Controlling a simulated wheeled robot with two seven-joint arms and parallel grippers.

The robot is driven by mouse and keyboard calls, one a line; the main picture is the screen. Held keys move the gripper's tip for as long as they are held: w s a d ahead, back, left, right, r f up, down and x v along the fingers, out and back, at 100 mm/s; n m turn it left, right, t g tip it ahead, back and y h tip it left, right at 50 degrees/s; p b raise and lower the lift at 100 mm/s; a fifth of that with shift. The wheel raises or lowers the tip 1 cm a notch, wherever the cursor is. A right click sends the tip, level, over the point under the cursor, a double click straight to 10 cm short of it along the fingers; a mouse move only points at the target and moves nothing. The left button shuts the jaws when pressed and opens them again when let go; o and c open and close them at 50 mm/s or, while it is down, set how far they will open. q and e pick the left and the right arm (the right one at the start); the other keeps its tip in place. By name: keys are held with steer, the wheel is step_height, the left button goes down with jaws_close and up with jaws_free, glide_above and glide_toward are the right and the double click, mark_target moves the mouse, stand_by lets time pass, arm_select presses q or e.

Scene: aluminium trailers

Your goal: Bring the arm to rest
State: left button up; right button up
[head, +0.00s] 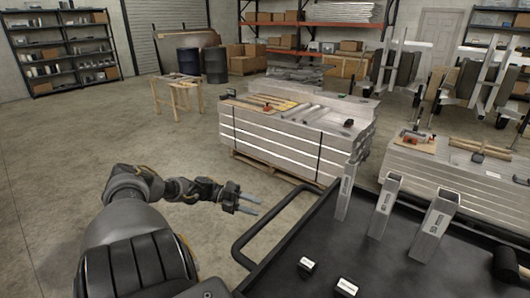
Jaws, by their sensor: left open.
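My left arm (150,190) comes in from the lower left and reaches out to the right, bent at the elbow. My left gripper (254,205) is open and empty, with its two fingers apart and pointing right. It is over the concrete floor, just left of the black cart's tubular handle (262,236), and I see nothing between its fingers. My right gripper is not in view.
The black cart (390,262) fills the lower right and carries upright metal posts (433,224) and small blocks (347,287). A stack of aluminium beams (275,140) stands beyond the gripper. A wooden trestle (178,92) stands farther back. The floor at left is clear.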

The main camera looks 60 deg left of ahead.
arm_select(q)
steer(key=shift+v, duration=0.8)
